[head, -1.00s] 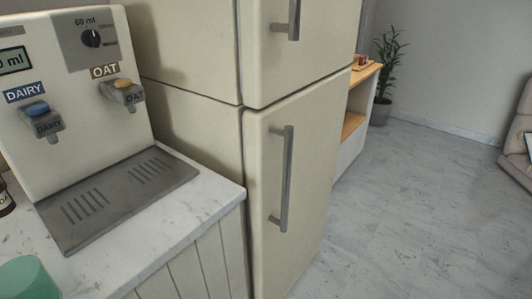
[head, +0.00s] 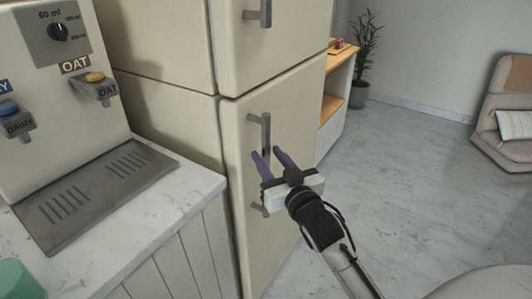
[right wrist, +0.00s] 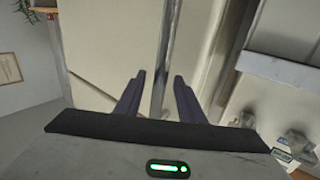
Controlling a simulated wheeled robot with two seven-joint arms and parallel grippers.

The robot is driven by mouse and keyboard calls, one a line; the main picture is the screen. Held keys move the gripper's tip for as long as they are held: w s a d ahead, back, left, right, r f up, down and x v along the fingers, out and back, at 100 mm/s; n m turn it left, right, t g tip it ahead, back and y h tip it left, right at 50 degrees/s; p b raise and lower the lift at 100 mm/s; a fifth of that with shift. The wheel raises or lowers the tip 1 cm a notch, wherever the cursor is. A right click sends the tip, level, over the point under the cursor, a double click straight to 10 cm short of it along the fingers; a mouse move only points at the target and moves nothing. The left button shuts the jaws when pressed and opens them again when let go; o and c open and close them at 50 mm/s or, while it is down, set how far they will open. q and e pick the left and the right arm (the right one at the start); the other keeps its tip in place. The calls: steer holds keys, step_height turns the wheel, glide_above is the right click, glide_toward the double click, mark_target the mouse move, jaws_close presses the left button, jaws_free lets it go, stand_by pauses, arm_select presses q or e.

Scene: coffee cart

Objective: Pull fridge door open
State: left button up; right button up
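The cream fridge stands in the middle of the head view, with an upper door (head: 290,55) and a lower door (head: 245,130). Both look shut. The lower door has a grey vertical bar handle (head: 265,133), partly hidden behind my right gripper (head: 264,153). My right gripper is open, its two purple fingers pointing at the handle. In the right wrist view the handle (right wrist: 165,50) runs down between the two spread fingers (right wrist: 158,82); I cannot tell whether they touch it. The upper door has a shorter bar handle (head: 264,12). My left gripper is not in view.
A marble counter (head: 150,215) with a milk dispenser (head: 50,95) stands left of the fridge, a green cup (head: 15,278) at its front. A wooden shelf (head: 335,105), plant (head: 366,50) and armchair (head: 505,110) are to the right. The floor (head: 400,180) in front is clear.

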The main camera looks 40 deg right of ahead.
steer(key=shift+w+d, duration=0.2)
steer(key=shift+w, duration=0.8)
steer(key=shift+c, duration=0.5)
jaws_close()
steer(key=shift+s, duration=0.1)
